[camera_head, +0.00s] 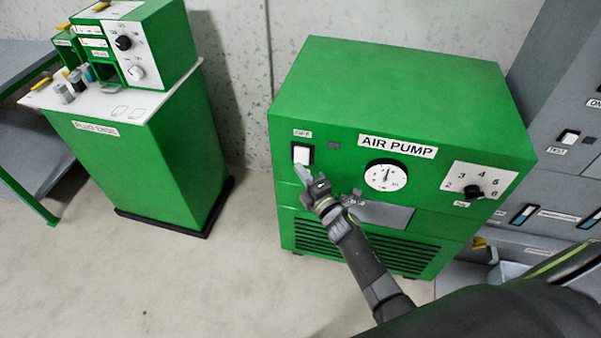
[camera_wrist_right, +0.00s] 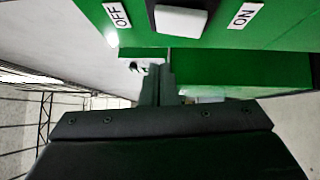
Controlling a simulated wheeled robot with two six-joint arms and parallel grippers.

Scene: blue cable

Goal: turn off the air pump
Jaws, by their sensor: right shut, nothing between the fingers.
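The air pump (camera_head: 400,75) is a green box with a labelled front. Its white rocker switch (camera_head: 301,154) sits in a black frame at the front's upper left, and it also shows at the top of the right wrist view (camera_wrist_right: 180,21), between an OFF label (camera_wrist_right: 117,14) and an ON label (camera_wrist_right: 245,15). My right gripper (camera_head: 301,170) is shut and empty, with its tips just below the switch in the head view. In the right wrist view its fingers (camera_wrist_right: 160,70) point toward the panel; I cannot tell whether they touch it. My left gripper is out of view.
The pump front also carries a round gauge (camera_head: 385,175) and a numbered dial (camera_head: 473,192). A green plug-ends cabinet (camera_head: 130,170) stands at left. Grey panels with switches (camera_head: 568,137) stand at right. Open floor (camera_head: 200,275) lies in front of the pump.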

